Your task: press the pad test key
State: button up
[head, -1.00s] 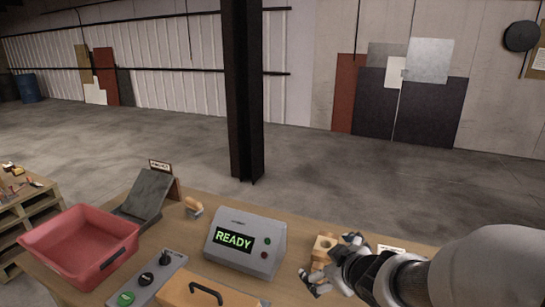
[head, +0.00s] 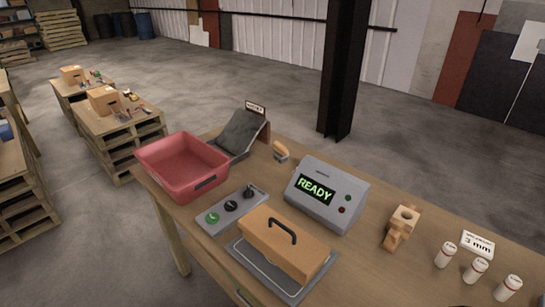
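A grey control panel (head: 233,207) lies on the wooden table in the head view. It carries a green button (head: 212,218), a black round control (head: 231,206) and a taller dark knob (head: 249,191); I cannot tell from their markings which is the pad test key. A grey detector box (head: 326,195) stands right of the panel, its screen reading READY in green. A tan block with a black handle (head: 282,243) sits on a grey plate (head: 256,271) in front of the box. My gripper is not in view.
A red bin (head: 182,165) stands at the table's left, beside a dark sloped chute (head: 240,133). A wooden piece (head: 401,228), several white bottles (head: 475,270) and a "3 mm" card (head: 478,243) are at the right. A dark steel column (head: 343,70) stands behind.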

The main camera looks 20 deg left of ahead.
aim_at(212, 217)
jog(key=j+u, duration=0.2)
jog(key=u, duration=0.95)
